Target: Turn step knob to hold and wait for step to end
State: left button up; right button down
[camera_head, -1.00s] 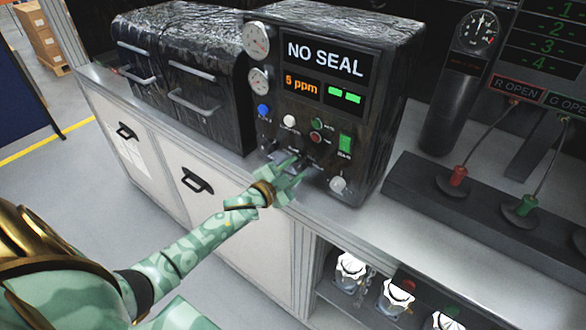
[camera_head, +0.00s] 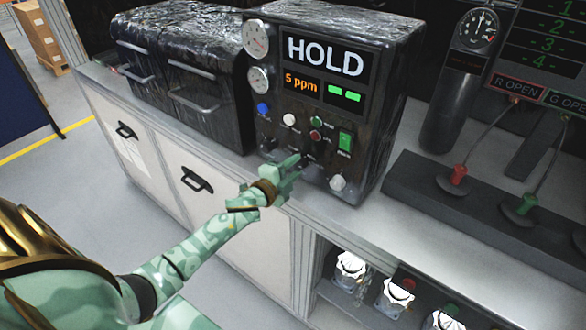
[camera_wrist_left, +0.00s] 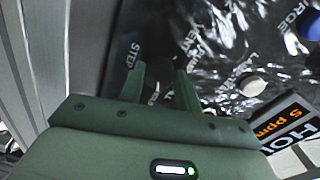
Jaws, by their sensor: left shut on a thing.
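The black control box (camera_head: 325,95) stands on the bench, and its large display (camera_head: 325,57) reads HOLD. A smaller orange display (camera_head: 302,83) reads 5 ppm, with two green bars beside it. My left gripper (camera_head: 286,165) is at the lower part of the panel, shut on the step knob. My right gripper is not in view.
Blue (camera_head: 263,109) and white (camera_head: 289,119) buttons, a green switch (camera_head: 345,140) and a pale knob (camera_head: 337,183) are near my left gripper. Two gauges sit on the box's left edge. Red (camera_head: 458,175) and green (camera_head: 527,204) plugs stand on the right.

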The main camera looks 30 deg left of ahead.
pick_arm(q)
jog(key=shift+f, duration=0.1)
jog(key=o, duration=1)
jog(key=shift+s, duration=0.1)
jog(key=s, duration=0.5)
jog(key=s+r, duration=0.1)
jog(key=s, duration=0.4)
jog(key=s+a, duration=0.1)
jog(key=s, duration=0.5)
jog(key=shift+a+r, duration=0.1)
jog(key=shift+r, duration=0.05)
